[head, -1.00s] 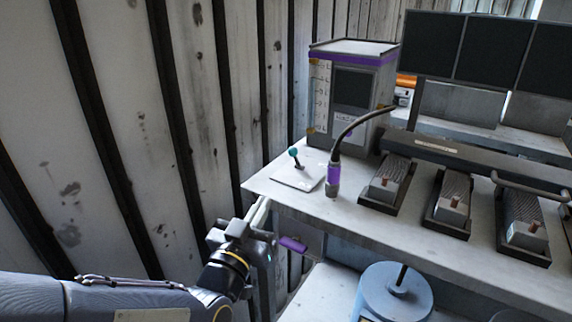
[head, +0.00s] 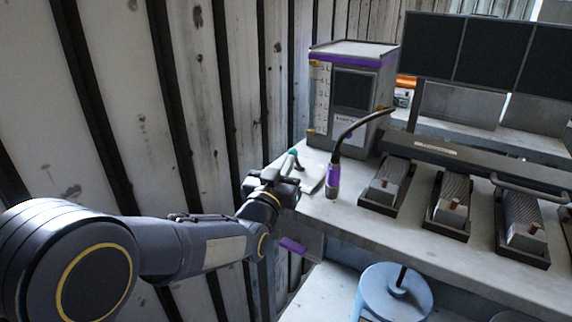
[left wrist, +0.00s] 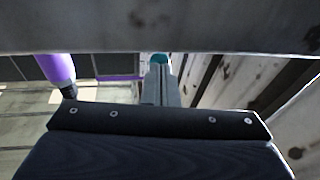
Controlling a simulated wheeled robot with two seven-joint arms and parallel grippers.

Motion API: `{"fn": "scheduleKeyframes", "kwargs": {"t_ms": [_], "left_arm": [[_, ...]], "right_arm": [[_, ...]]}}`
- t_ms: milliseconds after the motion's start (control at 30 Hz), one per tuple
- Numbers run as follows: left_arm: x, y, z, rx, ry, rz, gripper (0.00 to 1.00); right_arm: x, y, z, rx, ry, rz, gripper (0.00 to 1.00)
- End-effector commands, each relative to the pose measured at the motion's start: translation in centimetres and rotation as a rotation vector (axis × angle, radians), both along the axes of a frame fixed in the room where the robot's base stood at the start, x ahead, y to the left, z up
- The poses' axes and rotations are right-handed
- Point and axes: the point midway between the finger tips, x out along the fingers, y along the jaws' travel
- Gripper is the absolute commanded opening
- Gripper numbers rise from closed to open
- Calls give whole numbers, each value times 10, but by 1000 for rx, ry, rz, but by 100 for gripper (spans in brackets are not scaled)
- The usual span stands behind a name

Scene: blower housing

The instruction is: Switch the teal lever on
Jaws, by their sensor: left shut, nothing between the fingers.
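The teal lever (head: 293,152) stands on a pale base plate (head: 314,178) near the left end of the bench. In the head view only its knob and a bit of dark stem show; the gripper covers part of the plate. My left gripper (head: 288,163) is shut and empty, its fingertips right at the knob. The left wrist view shows the teal knob (left wrist: 160,58) just beyond the shut fingers (left wrist: 160,75). I cannot tell whether they touch. My right gripper is out of view.
A gooseneck microphone with a purple band (head: 332,178) stands just right of the lever plate. A grey cabinet (head: 350,95) is behind it. Several slider units (head: 390,182) line the bench to the right. A corrugated wall (head: 180,110) is close on the left.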

Motion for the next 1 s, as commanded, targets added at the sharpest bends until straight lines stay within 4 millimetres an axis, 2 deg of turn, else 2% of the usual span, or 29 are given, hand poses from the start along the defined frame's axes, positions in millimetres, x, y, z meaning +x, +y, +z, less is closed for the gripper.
{"fn": "scheduleKeyframes", "kwargs": {"t_ms": [367, 567, 767, 1000], "left_arm": [[0, 0, 1, 1, 4, 0, 0], [2, -1, 9, 21, 42, 0, 0], [9, -5, 24, 77, 142, 0, 0], [23, -13, 41, 182, 330, -1, 0]], "right_arm": [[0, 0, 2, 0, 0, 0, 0], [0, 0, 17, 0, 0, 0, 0], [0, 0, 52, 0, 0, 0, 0], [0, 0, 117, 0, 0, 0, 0]]}}
